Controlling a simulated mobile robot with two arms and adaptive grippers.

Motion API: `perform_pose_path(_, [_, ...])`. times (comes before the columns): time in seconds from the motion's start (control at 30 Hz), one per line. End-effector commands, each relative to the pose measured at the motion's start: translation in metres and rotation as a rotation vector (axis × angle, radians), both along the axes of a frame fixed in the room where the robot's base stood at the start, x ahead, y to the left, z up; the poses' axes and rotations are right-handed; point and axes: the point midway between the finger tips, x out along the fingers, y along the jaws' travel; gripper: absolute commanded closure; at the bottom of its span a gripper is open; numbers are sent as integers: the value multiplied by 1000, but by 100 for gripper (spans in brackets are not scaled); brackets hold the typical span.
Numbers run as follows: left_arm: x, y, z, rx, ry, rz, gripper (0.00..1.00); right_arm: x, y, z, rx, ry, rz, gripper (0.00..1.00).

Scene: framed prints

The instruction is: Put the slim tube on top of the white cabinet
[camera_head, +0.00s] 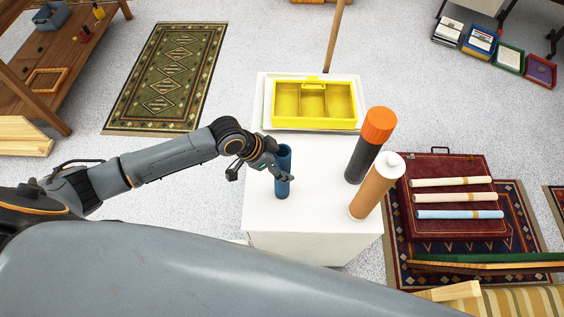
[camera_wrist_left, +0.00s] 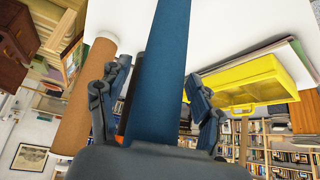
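The slim tube (camera_head: 283,172) is dark blue and stands upright at the left side of the white cabinet's top (camera_head: 315,200). I cannot tell whether its base touches the surface. My left gripper (camera_head: 272,168) is at the tube, coming in from the left. In the left wrist view the blue tube (camera_wrist_left: 160,80) runs between the fingers of my left gripper (camera_wrist_left: 156,85). The fingers are spread on either side, with a visible gap at the left finger. My right gripper is not in view.
A dark grey tube with an orange cap (camera_head: 362,160) and a brown tube with a white cap (camera_head: 370,190) stand right on the cabinet. A yellow compartment tray (camera_head: 313,84) sits at its back. Bare top lies between. A dark red case (camera_head: 450,170) is farther right.

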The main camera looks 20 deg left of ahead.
Motion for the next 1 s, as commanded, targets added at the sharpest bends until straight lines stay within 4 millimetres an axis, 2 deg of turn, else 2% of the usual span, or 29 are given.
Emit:
perform_pose_path(0.23, [-2, 5, 9, 0, -2, 1, 35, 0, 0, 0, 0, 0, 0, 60])
perform_pose_path(0.7, [-30, 46, 86, 2, -1, 0, 35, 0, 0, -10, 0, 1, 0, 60])
perform_pose_path(0.83, [-35, 51, 98, 1, -1, 1, 35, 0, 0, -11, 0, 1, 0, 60])
perform_pose_path(1.0, [-37, 53, 104, -2, 1, 0, 35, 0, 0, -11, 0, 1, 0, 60])
